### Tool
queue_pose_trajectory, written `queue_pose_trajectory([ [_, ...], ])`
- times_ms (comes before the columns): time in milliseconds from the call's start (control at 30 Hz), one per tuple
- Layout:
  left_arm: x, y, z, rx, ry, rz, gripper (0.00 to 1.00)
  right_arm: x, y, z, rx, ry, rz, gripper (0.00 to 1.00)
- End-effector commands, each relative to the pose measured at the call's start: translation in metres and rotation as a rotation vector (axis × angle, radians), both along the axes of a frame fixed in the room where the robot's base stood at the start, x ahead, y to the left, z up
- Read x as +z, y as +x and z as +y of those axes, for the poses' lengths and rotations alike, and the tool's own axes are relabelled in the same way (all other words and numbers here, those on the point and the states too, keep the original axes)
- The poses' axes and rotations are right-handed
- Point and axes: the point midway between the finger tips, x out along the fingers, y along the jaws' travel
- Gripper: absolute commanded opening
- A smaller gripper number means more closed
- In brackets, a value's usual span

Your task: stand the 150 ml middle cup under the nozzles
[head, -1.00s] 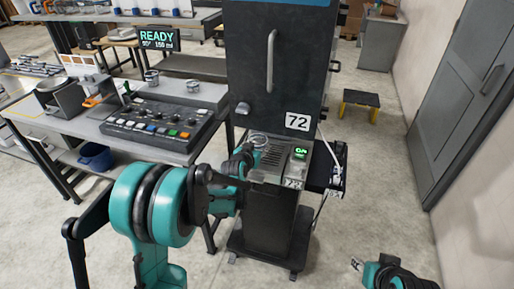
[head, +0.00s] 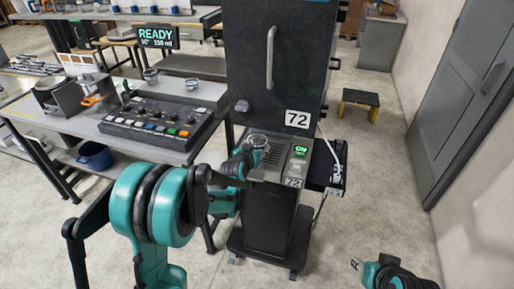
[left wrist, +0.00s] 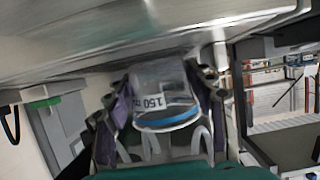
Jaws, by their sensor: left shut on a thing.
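My left gripper (head: 248,152) is shut on a clear cup (head: 257,142) at the left part of the dispenser's grated metal tray (head: 272,158). In the left wrist view the cup (left wrist: 165,95) shows a "150 m" label and a blue band, with dark fingers (left wrist: 160,105) on both sides. I cannot tell whether its base touches the tray. The dispenser (head: 275,75) is tall and dark, marked 72. I cannot make out its nozzles. My right gripper (head: 357,264) is low at the right, away from the dispenser; its jaw state is unclear.
A bench at the left holds a button panel (head: 160,122), two small cups (head: 150,75) (head: 192,86) and a display (head: 158,37) reading READY, 150 ml. A green ON light (head: 300,150) glows right of the tray. A blue bucket (head: 95,156) is under the bench.

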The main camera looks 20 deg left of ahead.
Motion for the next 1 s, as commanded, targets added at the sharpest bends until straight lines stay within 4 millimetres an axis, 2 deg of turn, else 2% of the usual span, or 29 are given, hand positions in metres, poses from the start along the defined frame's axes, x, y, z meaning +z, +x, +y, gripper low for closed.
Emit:
queue_pose_trajectory([
  [33,-0.002,0.0,0.0,0.0,0.0,0.0,0.35,-0.002,0.0,0.0,0.0,0.0,0.0,0.4],
  [67,-0.001,0.0,0.0,0.0,0.0,0.0,0.62,-0.001,0.0,0.0,0.0,0.0,0.0,0.4],
  [100,-0.001,0.0,0.0,0.0,0.0,0.0,0.73,-0.001,0.0,0.0,0.0,0.0,0.0,0.4],
  [133,-0.001,0.0,0.0,0.0,0.0,0.0,0.79,0.0,0.0,0.0,0.0,0.0,0.0,0.4],
  [567,0.002,-0.006,0.001,0.0,0.0,0.0,0.79,0.0,0.0,0.0,0.0,0.0,0.0,0.4],
  [667,0.008,-0.019,0.001,0.001,-0.001,0.0,0.79,0.0,0.0,0.0,0.0,0.0,0.0,0.4],
  [1000,0.033,-0.083,0.003,0.001,0.0,0.001,0.79,0.0,0.0,0.0,0.0,0.0,0.0,0.4],
])
